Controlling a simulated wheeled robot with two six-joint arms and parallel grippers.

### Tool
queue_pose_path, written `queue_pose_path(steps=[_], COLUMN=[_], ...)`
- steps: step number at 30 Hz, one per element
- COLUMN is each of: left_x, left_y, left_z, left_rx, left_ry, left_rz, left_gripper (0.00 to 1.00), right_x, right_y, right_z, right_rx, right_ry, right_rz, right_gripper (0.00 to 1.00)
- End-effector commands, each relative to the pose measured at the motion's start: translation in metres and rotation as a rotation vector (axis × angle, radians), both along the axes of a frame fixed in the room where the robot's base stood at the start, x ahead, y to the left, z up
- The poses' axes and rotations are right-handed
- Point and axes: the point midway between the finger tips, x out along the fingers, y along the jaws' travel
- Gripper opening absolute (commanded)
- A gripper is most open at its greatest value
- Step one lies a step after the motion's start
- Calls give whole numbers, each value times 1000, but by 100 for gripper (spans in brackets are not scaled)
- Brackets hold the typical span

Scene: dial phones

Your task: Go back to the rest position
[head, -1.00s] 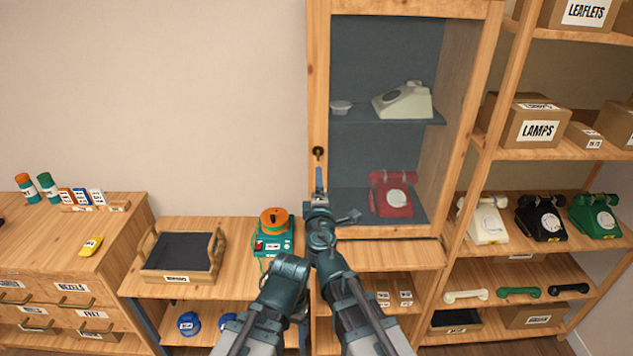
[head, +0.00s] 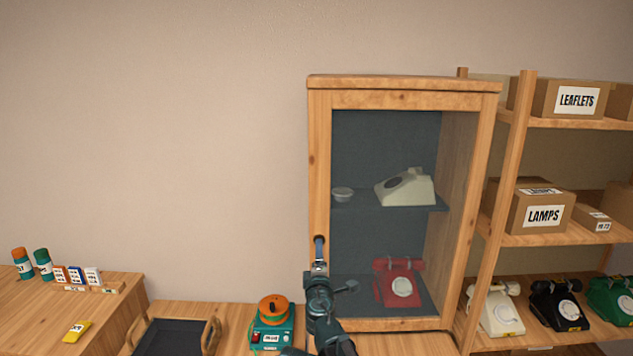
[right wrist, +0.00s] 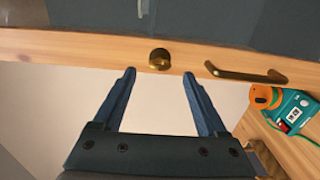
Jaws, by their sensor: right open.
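My right gripper (head: 319,250) is upright in front of the left frame of the wooden cabinet (head: 405,101). In the right wrist view its two blue fingers (right wrist: 160,88) are spread with nothing between them. A round brass knob (right wrist: 159,59) on the cabinet frame lies just beyond the fingertips, apart from them. A brass bar handle (right wrist: 245,75) is to its right. In the head view my gripper covers the knob. My left gripper is not in view.
The cabinet holds a cream phone (head: 405,187) above and a red phone (head: 398,283) below. A teal device with an orange top (head: 272,324) and a dark tray (head: 172,340) stand left. A shelf rack (head: 515,190) is right. The wall area at upper left is free.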

Motion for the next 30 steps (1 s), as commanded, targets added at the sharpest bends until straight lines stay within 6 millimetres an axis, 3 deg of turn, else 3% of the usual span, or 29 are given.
queue_pose_path(steps=[1,6,12,23,30], left_x=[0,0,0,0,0], left_y=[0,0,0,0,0], left_z=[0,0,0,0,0], left_rx=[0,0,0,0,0], left_ry=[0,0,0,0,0], left_rz=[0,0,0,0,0], left_gripper=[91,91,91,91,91], right_x=[12,31,37,32,1], right_y=[3,8,9,8,0], right_z=[0,0,0,0,0], right_rx=[0,0,0,0,0], right_ry=[0,0,0,0,0], right_rz=[1,4,5,4,1], right_gripper=[75,75,75,75,75])
